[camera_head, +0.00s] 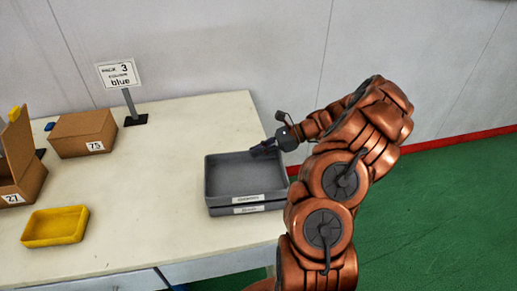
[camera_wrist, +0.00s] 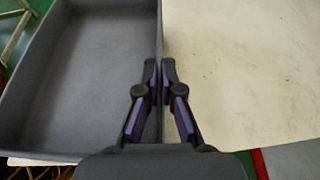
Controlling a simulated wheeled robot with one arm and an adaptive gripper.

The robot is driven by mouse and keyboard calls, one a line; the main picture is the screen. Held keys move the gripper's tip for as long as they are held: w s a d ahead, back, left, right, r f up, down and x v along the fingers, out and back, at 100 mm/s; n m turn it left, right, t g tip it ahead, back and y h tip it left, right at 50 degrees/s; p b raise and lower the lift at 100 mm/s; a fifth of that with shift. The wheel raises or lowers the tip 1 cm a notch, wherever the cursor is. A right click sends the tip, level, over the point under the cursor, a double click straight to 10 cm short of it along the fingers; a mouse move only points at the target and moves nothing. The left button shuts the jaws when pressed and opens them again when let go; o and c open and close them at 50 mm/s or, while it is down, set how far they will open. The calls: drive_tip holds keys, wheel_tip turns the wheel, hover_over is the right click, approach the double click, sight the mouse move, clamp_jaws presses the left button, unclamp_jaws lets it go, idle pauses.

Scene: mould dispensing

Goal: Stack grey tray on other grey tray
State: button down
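Two grey trays are stacked near the table's right edge. The upper grey tray (camera_head: 245,174) is empty and sits squarely over the lower grey tray (camera_head: 248,209), of which only the labelled front and a side strip show. My gripper (camera_head: 263,149) is at the upper tray's far right rim. In the wrist view, my gripper's fingertips (camera_wrist: 160,68) are close together, one on each side of the tray wall, pinching it. The tray's inside (camera_wrist: 80,70) fills the left of that view. I see no clear gap between the trays.
A yellow tray (camera_head: 55,227) lies at the table's front left. Cardboard boxes marked 75 (camera_head: 84,134) and 27 (camera_head: 22,172) stand at the left. A sign (camera_head: 119,74) stands at the back. The table middle (camera_head: 150,190) is clear.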

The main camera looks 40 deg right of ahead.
drive_tip(key=shift+f, duration=0.1)
drive_tip(key=c, duration=1.3)
unclamp_jaws()
